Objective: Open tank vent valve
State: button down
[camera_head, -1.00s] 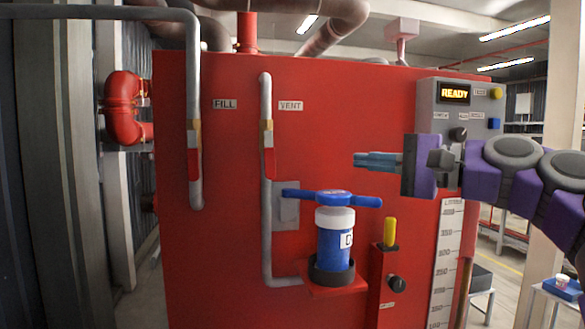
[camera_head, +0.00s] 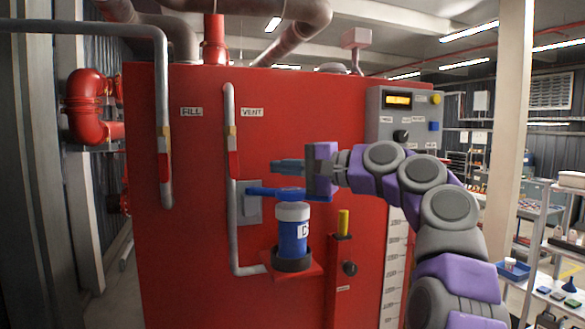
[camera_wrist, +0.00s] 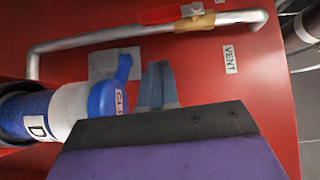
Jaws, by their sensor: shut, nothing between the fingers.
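The vent valve is on the grey pipe (camera_head: 233,205) under the VENT label (camera_head: 252,112) on the red tank. Its red handle (camera_head: 234,165) lies along the pipe, below a brass fitting (camera_head: 231,136). In the wrist view the red handle (camera_wrist: 160,14) and brass fitting (camera_wrist: 195,22) show at the top, beside the VENT label (camera_wrist: 230,59). My gripper (camera_head: 274,166) is shut and empty, pointing left. It is to the right of the handle, apart from it, and above the blue canister's top. In the wrist view my fingers (camera_wrist: 157,85) are together.
The FILL pipe (camera_head: 165,120) is further left. A yellow-tipped post (camera_head: 343,222) and a control panel (camera_head: 402,113) are to the right.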

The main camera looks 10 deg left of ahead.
aim_at(233, 158)
jog(key=shift+w+a, duration=0.3)
jog(key=shift+a, duration=0.1)
jog(key=s+a+b, duration=0.2)
jog(key=a+b, duration=0.1)
jog(key=a, duration=0.2)
jog(key=shift+s+a+f+m+y, duration=0.2)
jog(key=shift+s+f+m+y, duration=0.15)
jog(key=shift+m+y, duration=0.05)
jog(key=shift+s, duration=0.1)
dwell(0.3)
